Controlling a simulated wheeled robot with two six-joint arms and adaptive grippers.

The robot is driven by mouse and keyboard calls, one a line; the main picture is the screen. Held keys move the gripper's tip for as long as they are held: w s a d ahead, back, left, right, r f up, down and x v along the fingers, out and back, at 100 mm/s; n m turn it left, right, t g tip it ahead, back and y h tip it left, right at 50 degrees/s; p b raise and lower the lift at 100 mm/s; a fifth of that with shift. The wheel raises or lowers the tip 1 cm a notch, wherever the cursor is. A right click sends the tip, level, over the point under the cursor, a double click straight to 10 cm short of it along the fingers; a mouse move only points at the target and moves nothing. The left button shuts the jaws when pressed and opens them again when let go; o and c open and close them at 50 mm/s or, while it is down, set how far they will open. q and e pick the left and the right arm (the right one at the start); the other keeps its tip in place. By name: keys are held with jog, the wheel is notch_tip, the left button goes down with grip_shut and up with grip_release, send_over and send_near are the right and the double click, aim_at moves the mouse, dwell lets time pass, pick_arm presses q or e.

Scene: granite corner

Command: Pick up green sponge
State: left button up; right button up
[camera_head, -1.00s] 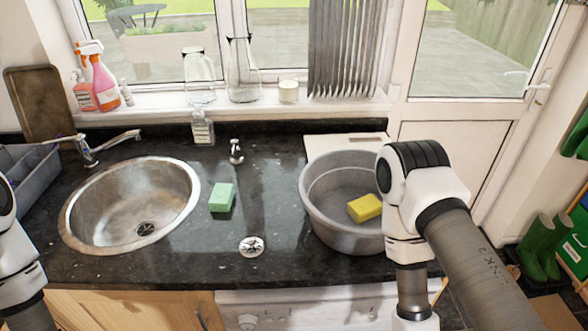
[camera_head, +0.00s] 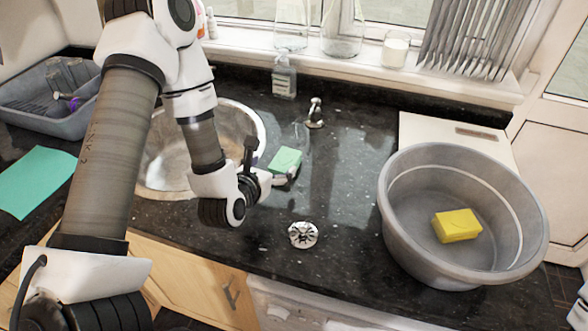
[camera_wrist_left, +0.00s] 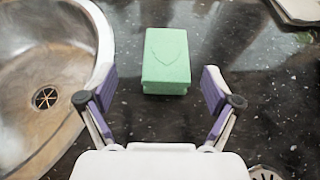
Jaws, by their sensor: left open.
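The green sponge (camera_head: 286,159) lies on the dark granite counter, just right of the round metal sink. In the left wrist view the green sponge (camera_wrist_left: 166,61) lies ahead of and between the two purple-padded fingers of my left gripper (camera_wrist_left: 158,88). The fingers are spread wide and touch nothing. In the head view my left gripper (camera_head: 272,178) is beside the near side of the sponge, and its fingers partly cover the sponge's lower edge. My right gripper is not in view.
The metal sink (camera_head: 254,118) is left of the sponge. A grey basin (camera_head: 400,228) with a yellow sponge (camera_head: 457,225) inside stands to the right. A soap bottle (camera_head: 284,76) and a small tap (camera_head: 315,112) stand behind. A round drain fitting (camera_head: 303,234) lies in front.

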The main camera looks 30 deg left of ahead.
aim_at(283, 163)
pick_arm(q)
jog(key=shift+s+a+f+b, duration=0.15)
jog(key=shift+f+b, duration=0.4)
jog(key=shift+b, duration=0.35)
jog(key=b, duration=0.1)
jog(key=w+b, duration=0.1)
jog(key=b, duration=0.1)
jog(key=shift+w+d+f, duration=0.25)
jog(key=shift+d+f, duration=0.05)
jog(key=shift+d, duration=0.1)
jog(key=shift+w, duration=0.3)
jog(key=shift+w+r+b, duration=0.1)
jog(key=shift+b, duration=0.25)
jog(key=shift+w+a+p, duration=0.2)
jog(key=shift+w+p, duration=0.15)
jog(key=shift+w, duration=0.6)
jog(key=x, duration=0.3)
jog(key=shift+d+f, duration=0.15)
jog(key=shift+f, duration=0.15)
jog(key=shift+s, duration=0.1)
jog(key=shift+s+r, duration=0.1)
jog(key=shift+s, duration=0.05)
jog(key=c, duration=1)
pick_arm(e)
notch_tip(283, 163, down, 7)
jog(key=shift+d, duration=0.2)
